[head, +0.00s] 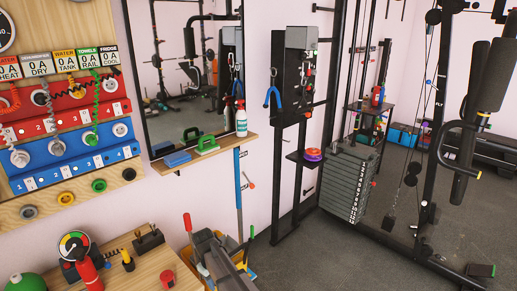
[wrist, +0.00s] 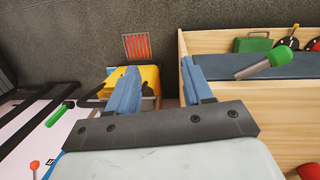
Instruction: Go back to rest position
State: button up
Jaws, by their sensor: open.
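My gripper (wrist: 159,75) shows in the wrist view with its two blue fingers spread apart. The gap between the fingers is empty. Behind the left finger is a yellow object (wrist: 150,80), partly hidden by it. I cannot surely make out my gripper in the head view. A small stack of coloured plates (head: 312,155), purple and red, rests on a dark shelf (head: 294,158) of the rack in the head view.
In the head view, a wooden bench (head: 140,268) with a gauge stands at lower left below the coloured panel (head: 75,120). A wall shelf (head: 205,151) holds a spray bottle (head: 241,120). A weight stack (head: 348,185) stands right of centre. Dark floor lies open in front of it.

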jog(key=s+d+f+m+y, duration=0.1)
jog(key=s+d+m, duration=0.25)
jog(key=d, duration=0.75)
jog(key=s+d+f+m, duration=0.2)
jog(key=s+d+m, duration=0.15)
jog(key=d, duration=0.75)
jog(key=s+d+f+m+y, duration=0.1)
jog(key=s+d+m, duration=0.25)
jog(key=d, duration=0.75)
jog(key=s+f+g, duration=0.3)
jog(key=s+f, duration=0.7)
jog(key=s, duration=0.5)
jog(key=s+f+g, duration=0.3)
jog(key=s+f, duration=0.7)
jog(key=s, duration=0.5)
jog(key=shift+f+g, duration=0.3)
jog(key=shift+f, duration=0.05)
